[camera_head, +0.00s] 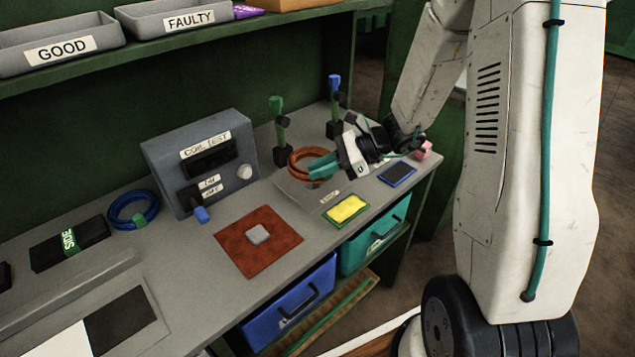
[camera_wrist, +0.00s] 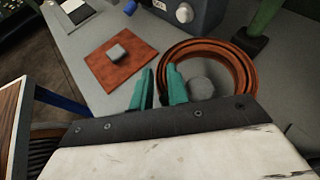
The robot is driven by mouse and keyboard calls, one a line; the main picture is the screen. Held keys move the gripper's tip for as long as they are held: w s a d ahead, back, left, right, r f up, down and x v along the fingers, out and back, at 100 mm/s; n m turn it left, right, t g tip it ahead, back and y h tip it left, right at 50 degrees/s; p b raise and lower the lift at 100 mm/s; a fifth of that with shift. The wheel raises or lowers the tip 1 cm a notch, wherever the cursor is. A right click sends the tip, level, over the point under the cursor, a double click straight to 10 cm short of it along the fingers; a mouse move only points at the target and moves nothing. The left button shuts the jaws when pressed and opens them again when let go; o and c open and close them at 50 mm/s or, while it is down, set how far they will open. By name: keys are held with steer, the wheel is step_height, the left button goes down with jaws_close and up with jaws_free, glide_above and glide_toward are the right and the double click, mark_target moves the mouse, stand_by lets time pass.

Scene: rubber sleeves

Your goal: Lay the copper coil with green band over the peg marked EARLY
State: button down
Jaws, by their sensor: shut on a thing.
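The copper coil (camera_head: 300,157) is a reddish-brown ring near the back right of the bench. It also shows in the wrist view (camera_wrist: 246,70). My gripper (camera_head: 322,165), with teal fingers, is shut on the coil's near side wall; in the wrist view the fingers (camera_wrist: 160,88) straddle its left edge. I cannot make out a green band on it. Below the coil is a grey plate with a small label (camera_head: 330,197), too small to read surely. A grey round top (camera_wrist: 200,88), perhaps a peg, shows inside the ring in the wrist view. Whether the coil rests or hangs is unclear.
A green-topped post (camera_head: 281,125) and a blue-topped post (camera_head: 334,105) stand behind the coil. A grey COIL TEST box (camera_head: 165,160) is to the left, with a blue coil (camera_head: 120,208) beside it. A yellow pad (camera_head: 346,209) and a rust-coloured mat (camera_head: 280,245) lie in front.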

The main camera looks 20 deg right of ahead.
steer(key=shift+f, duration=2.7)
steer(key=c, duration=1.6)
jaws_free()
steer(key=shift+c, duration=0.2)
